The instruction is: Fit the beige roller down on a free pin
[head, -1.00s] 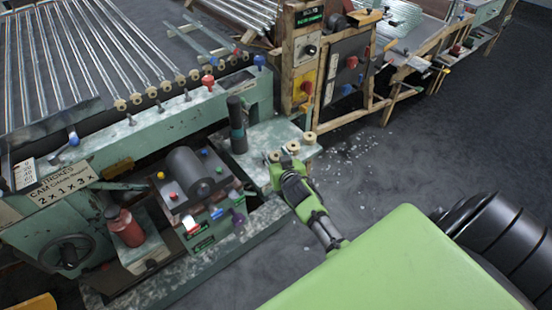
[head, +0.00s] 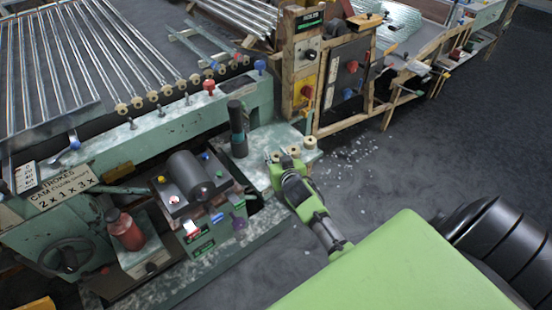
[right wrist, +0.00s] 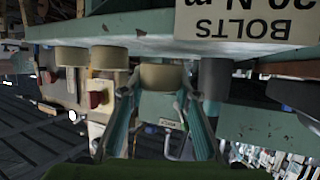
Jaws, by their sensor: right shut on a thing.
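My right gripper (head: 282,158) is at the front right corner of the green machine. It is shut on a beige roller, which shows between its two fingers in the right wrist view (right wrist: 162,76). I cannot tell whether that roller still touches the shelf. Two other beige rollers (head: 309,142) stand in a row beside it on the shelf; they show left of the fingers in the right wrist view (right wrist: 108,57). Several short bare pins (head: 159,106) stand along the green rail (head: 180,120), left of the gripper. My left gripper is not in view.
A dark upright post (head: 237,130) stands on the shelf (head: 262,146) just left of the gripper. Glass tubes with beige rollers at their ends (head: 121,108) lie behind the rail. Red (head: 208,87) and blue knobs stick up from the rail. Floor to the right is open, with white fragments.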

